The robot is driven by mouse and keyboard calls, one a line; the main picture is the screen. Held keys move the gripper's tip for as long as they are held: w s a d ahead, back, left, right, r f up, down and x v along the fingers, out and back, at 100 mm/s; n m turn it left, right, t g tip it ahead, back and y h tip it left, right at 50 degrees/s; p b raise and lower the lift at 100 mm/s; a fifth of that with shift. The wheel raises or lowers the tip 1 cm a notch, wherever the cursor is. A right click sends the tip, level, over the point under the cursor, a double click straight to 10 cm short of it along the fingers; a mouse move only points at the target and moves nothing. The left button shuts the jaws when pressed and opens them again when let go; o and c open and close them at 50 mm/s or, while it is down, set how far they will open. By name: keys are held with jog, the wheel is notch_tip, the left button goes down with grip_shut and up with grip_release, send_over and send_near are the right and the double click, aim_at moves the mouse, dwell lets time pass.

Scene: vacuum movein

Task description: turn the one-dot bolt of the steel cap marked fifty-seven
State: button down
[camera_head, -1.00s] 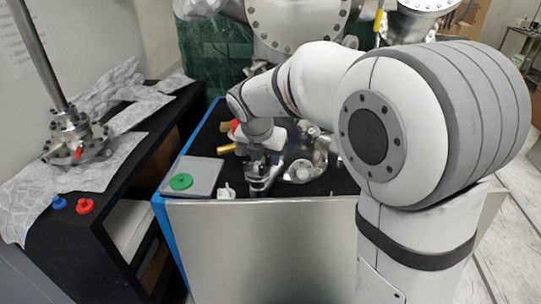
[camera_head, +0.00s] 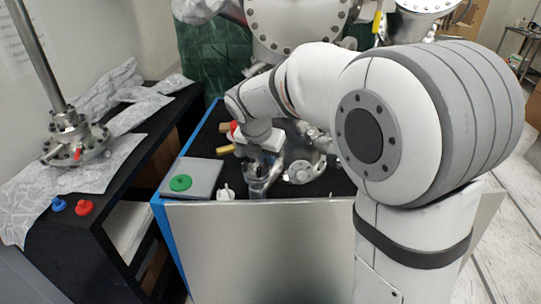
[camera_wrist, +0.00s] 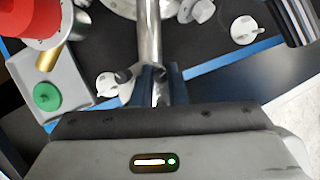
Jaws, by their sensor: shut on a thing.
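My gripper (camera_head: 262,182) is low over the black bench top. In the wrist view its two dark fingers (camera_wrist: 152,84) are shut on a shiny steel rod-like part (camera_wrist: 149,42), which runs up the picture between them. Just right of the gripper in the head view is a round steel flanged part (camera_head: 302,172). I cannot read a fifty-seven on any cap. No one-dot bolt can be made out. My wrist and fingers hide part of the held piece.
A grey tray (camera_head: 206,176) with a green knob (camera_head: 180,183) lies left of my gripper. White knobs (camera_wrist: 245,28) lie nearby. A large steel chamber (camera_head: 295,25) stands behind. Blue (camera_head: 57,204) and red (camera_head: 85,207) knobs sit on the left black shelf.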

jog(key=shift+m+p, duration=0.5)
jog(key=shift+m, duration=0.2)
jog(key=shift+a+r+m+g+h+p, duration=0.15)
jog(key=shift+m+g+h+p, duration=0.15)
jog(key=shift+m+h+p, duration=0.5)
jog(key=shift+w+m+g+p, duration=0.15)
jog(key=shift+m+g+p, duration=0.45)
jog(key=shift+m+p, duration=0.9)
jog(key=shift+f+m+b, duration=0.2)
jog(key=shift+m+b, duration=0.2)
jog(key=c, duration=1.4)
grip_release()
jog(key=shift+c, duration=0.2)
jog(key=shift+r, duration=0.1)
